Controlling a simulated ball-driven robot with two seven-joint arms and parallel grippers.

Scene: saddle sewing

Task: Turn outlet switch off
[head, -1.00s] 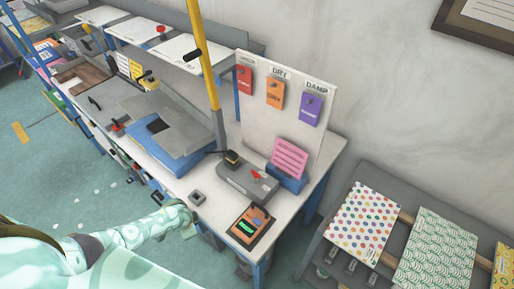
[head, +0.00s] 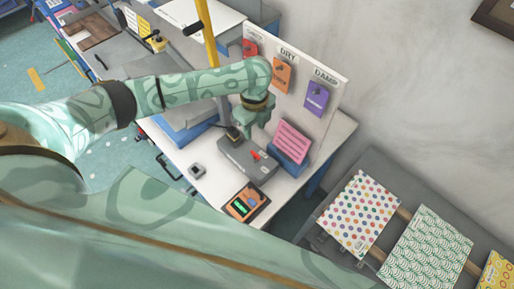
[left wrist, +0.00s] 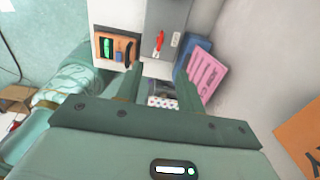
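The grey outlet box (head: 240,163) lies on the white bench top, with a red switch (head: 257,155) on its upper face. The box (left wrist: 170,12) and its red switch (left wrist: 159,41) also show at the top of the left wrist view. My left gripper (head: 243,122) hangs above the far end of the box, apart from the switch. In the left wrist view its two fingers (left wrist: 158,80) stand apart with nothing held between them. A black plug (head: 232,132) sits at the box's far end, close to the gripper. My right gripper is not in view.
An orange device with a green display (head: 245,203) lies in front of the box. A pink card in a blue holder (head: 291,143) stands right of it, before an upright board (head: 335,80) with coloured tags. A small grey block (head: 197,171) lies left.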

